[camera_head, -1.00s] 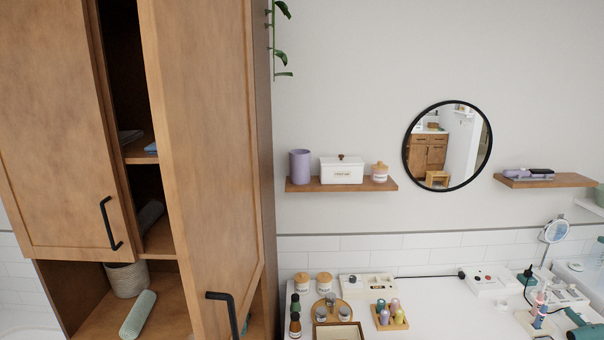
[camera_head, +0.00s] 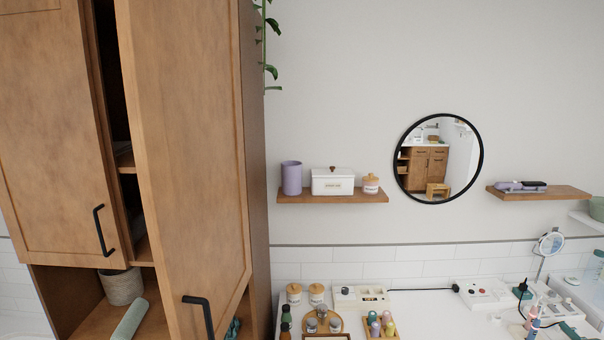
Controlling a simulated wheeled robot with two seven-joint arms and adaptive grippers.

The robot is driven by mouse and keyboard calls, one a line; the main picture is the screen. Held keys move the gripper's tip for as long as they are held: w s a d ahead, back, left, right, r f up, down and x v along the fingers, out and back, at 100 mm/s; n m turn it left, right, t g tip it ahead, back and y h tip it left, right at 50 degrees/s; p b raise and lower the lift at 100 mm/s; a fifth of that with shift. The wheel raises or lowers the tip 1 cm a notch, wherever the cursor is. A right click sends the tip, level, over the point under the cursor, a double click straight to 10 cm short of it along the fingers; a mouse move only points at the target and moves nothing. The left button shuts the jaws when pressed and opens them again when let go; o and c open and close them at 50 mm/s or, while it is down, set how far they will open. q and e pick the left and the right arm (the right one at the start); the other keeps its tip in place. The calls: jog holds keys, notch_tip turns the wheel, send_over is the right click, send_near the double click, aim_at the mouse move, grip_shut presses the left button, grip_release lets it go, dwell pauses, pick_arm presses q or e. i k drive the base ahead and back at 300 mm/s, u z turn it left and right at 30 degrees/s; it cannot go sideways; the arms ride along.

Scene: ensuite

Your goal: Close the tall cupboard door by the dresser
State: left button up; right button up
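The tall wooden cupboard stands at the left. Its right door (camera_head: 185,150) is ajar and swung toward me, with a black bar handle (camera_head: 200,312) low on its left side. A dark gap with shelf edges shows between it and the left door (camera_head: 55,140), which has its own black handle (camera_head: 103,230) and looks nearly flush. The dresser top (camera_head: 440,322), white and crowded with small items, is to the right of the cupboard. Neither of my grippers shows in the head view.
An open niche below the doors holds a woven basket (camera_head: 122,286) and a rolled green towel (camera_head: 130,320). A wall shelf (camera_head: 333,196) carries a purple cup and jars, beside a round mirror (camera_head: 439,158). A plant (camera_head: 271,60) hangs beside the cupboard.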

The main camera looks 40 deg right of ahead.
aim_at(180, 62)
jog(key=z, duration=0.8)
jog(key=i, duration=0.4)
